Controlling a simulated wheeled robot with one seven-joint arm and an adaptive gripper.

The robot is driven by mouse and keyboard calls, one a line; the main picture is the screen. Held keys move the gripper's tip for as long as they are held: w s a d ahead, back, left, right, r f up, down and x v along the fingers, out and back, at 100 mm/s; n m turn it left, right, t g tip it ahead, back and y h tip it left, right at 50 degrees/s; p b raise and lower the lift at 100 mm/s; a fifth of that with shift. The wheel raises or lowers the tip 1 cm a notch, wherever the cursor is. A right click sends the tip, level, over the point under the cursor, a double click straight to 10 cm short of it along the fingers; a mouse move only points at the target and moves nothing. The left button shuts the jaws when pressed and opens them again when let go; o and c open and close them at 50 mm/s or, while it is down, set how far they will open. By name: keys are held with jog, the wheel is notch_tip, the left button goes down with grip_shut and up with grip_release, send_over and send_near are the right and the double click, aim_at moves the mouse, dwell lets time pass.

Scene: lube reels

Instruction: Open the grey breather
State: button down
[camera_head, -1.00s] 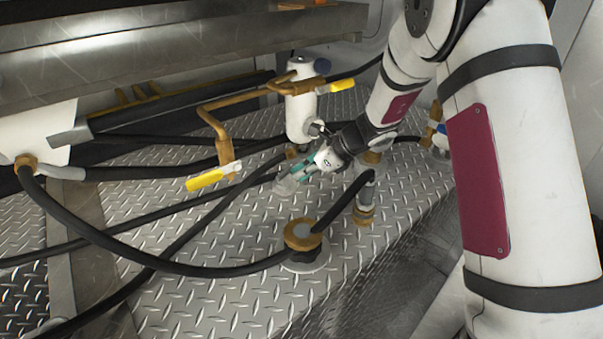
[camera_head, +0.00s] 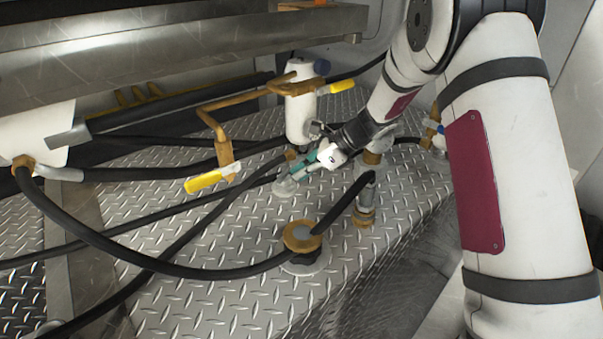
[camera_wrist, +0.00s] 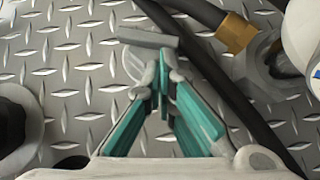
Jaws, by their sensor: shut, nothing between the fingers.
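A small grey fitting, which looks like the grey breather (camera_head: 284,188), stands on the diamond-plate deck near the middle of the head view. In the wrist view its flat grey bar (camera_wrist: 147,37) lies across a rounded grey body, just beyond my fingertips. My gripper (camera_head: 297,175), with teal finger pads, points down and left at it. In the wrist view the fingertips (camera_wrist: 160,62) are together with nothing between them. They overlap the breather's right side in this view; I cannot tell whether they touch it. The fingers hide part of the body.
A white cylinder (camera_head: 299,105) with brass pipes and yellow-handled valves (camera_head: 208,181) stands behind. A brass-capped fitting (camera_head: 302,236) with a black hose is in front. Black hoses cross the deck. Bare plate (camera_head: 215,300) lies at the front.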

jog(key=shift+w+n+g+b, duration=0.35)
jog(key=shift+n+g, duration=0.2)
jog(key=shift+n, duration=0.2)
jog(key=shift+w+n+g+b, duration=0.3)
jog(key=shift+n+g, duration=0.25)
jog(key=shift+n, duration=0.2)
dwell(0.4)
jog(key=shift+w+a, duration=0.15)
dwell(1.2)
jog(key=shift+a, duration=0.1)
dwell(1.0)
jog(key=shift+s+a, duration=0.55)
jog(key=shift+s, duration=0.15)
jog(key=v, duration=0.8)
jog(key=shift+w+d+f, duration=0.2)
jog(key=shift+w+d, duration=0.05)
jog(key=shift+d, duration=0.1)
